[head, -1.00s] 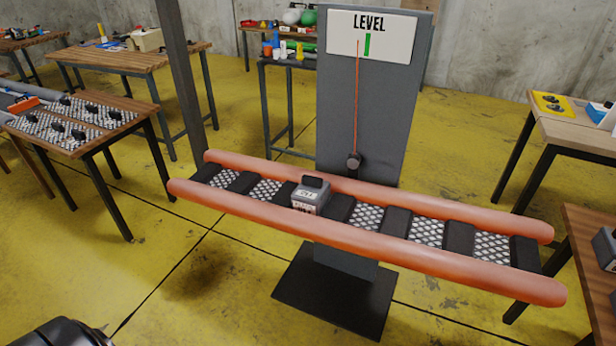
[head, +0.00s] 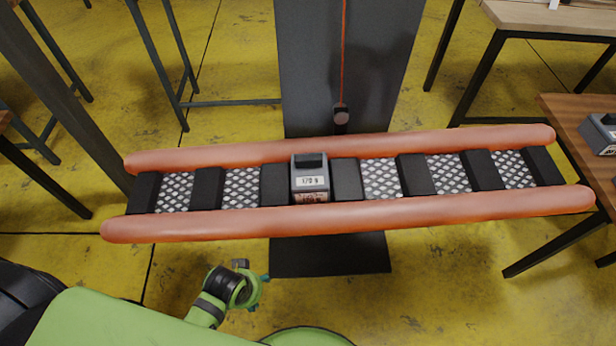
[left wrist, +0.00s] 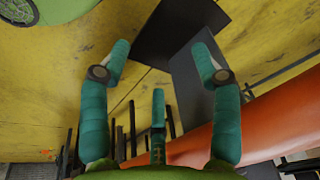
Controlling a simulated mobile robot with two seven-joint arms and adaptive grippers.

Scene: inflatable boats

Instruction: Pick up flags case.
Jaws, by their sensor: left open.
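A grey case (head: 310,178) with a black top handle and a white label sits upright on the black and mesh slats of the orange-tubed boat. The small writing is hard to read. My left gripper (head: 250,288) is in front of the boat's near tube, below and left of the case, and apart from both. In the left wrist view its teal fingers (left wrist: 160,60) are spread with nothing between them. The case is not visible in that view. My right gripper is not in view.
The boat's near tube (head: 350,216) lies between my left gripper and the case. A grey post (head: 345,70) stands behind the boat. Another grey case (head: 600,133) sits on a wooden table at right. A dark upright stands at left.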

